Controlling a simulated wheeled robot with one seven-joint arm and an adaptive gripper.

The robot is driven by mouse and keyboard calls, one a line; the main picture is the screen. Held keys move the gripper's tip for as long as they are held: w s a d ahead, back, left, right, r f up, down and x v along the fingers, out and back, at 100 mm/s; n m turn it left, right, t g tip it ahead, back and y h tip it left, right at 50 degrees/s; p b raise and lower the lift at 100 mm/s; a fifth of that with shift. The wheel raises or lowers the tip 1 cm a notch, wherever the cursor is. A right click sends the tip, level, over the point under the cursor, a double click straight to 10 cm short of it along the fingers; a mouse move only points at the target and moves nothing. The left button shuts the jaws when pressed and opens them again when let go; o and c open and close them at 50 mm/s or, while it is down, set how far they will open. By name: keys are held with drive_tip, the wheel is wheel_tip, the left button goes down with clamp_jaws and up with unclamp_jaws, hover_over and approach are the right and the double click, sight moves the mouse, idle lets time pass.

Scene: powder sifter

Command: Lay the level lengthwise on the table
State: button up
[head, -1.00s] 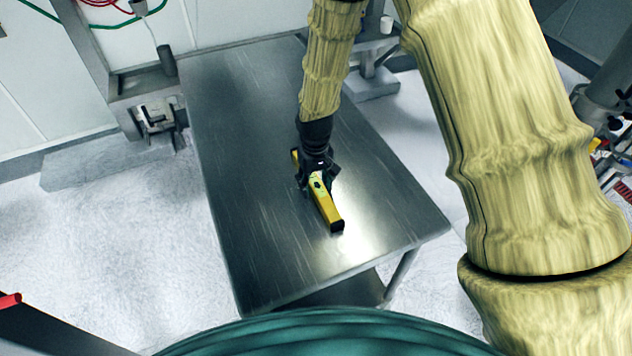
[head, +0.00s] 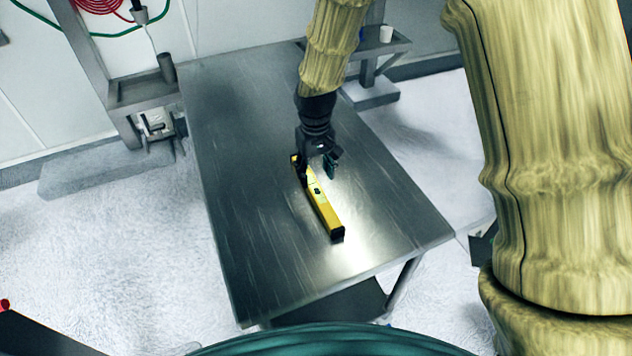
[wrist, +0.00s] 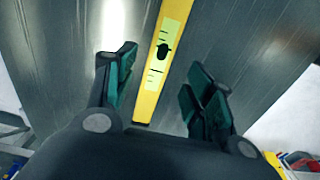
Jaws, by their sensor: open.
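The yellow level (head: 325,210) with black ends lies on the metal table (head: 240,220), its long side running roughly along the table's length at a slight slant. My gripper (head: 318,172) is open above the level's far half. In the wrist view the level (wrist: 149,104) shows between the spread fingers of my gripper (wrist: 160,88), with space on both sides. Its pale label and dark vial face up. The gripper hides part of the far half in the head view.
The table top around the level is clear. A grey stand (head: 140,92) with a cup stands beyond the table's left edge. A small shelf (head: 392,46) with a white cup is beyond the far right side.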

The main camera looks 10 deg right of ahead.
sight(316, 188)
drive_tip(key=shift+r+b, duration=0.6)
drive_tip(key=shift+r, duration=1.9)
